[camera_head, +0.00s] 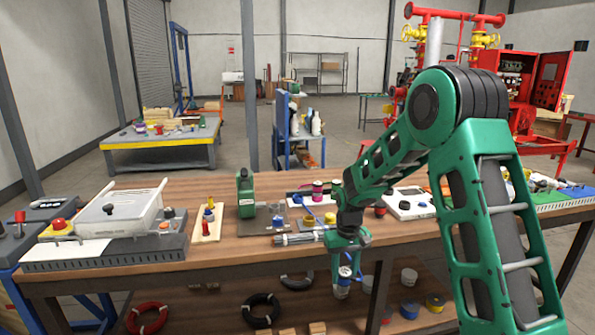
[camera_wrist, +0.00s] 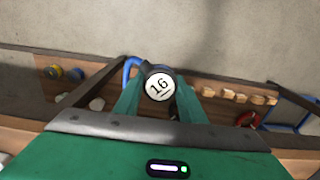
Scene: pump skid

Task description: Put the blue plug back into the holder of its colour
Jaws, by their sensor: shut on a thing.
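My gripper (camera_head: 345,268) points down in front of the workbench's front edge, lower than the bench top in the head view. It is shut on the blue plug (camera_head: 343,281), which shows blue and whitish below the fingers. In the wrist view the plug (camera_wrist: 159,87) sits between the green fingers, with a round white face marked 16, a dark rim and a blue loop at its left.
Black (camera_head: 262,310) and red (camera_head: 148,318) cable coils lie on the lower shelf.

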